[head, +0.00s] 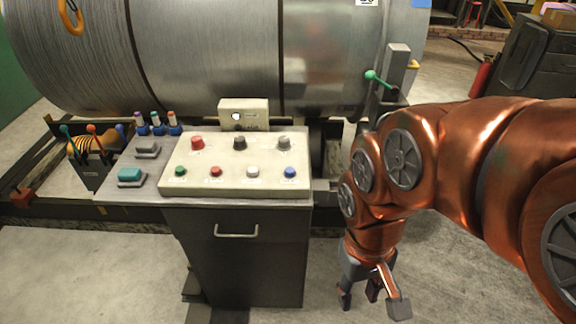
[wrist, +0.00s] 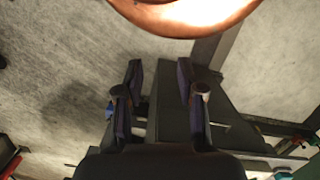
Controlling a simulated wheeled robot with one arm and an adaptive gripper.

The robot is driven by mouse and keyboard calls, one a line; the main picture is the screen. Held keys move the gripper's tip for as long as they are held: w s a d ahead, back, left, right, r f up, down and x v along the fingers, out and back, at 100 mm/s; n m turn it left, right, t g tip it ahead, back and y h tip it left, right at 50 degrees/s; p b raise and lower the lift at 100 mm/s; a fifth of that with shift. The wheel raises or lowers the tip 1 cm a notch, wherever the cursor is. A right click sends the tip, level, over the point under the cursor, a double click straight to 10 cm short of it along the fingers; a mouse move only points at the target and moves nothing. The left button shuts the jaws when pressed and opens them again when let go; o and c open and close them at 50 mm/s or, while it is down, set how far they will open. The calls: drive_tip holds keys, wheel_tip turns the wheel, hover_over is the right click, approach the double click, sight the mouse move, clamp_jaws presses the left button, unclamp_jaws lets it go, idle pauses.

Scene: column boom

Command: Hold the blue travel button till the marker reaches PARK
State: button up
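The blue button (head: 290,172) sits at the lower right of the cream control panel (head: 235,185), on top of a dark cabinet. Nothing touches it. My gripper (head: 372,294) hangs low to the right of the cabinet, well below and apart from the button. It is empty, pointing down. In the wrist view its two fingers (wrist: 159,75) stand apart with a gap between them. I cannot make out a travel marker or a PARK label in either view.
The panel also holds a red button (head: 216,171), a green button (head: 180,171), a white button (head: 253,171) and several knobs. A teal-topped box (head: 131,177) and small bottles (head: 157,124) stand left. A large metal drum (head: 210,60) fills the back.

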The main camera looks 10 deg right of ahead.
clamp_jaws()
idle(1.3)
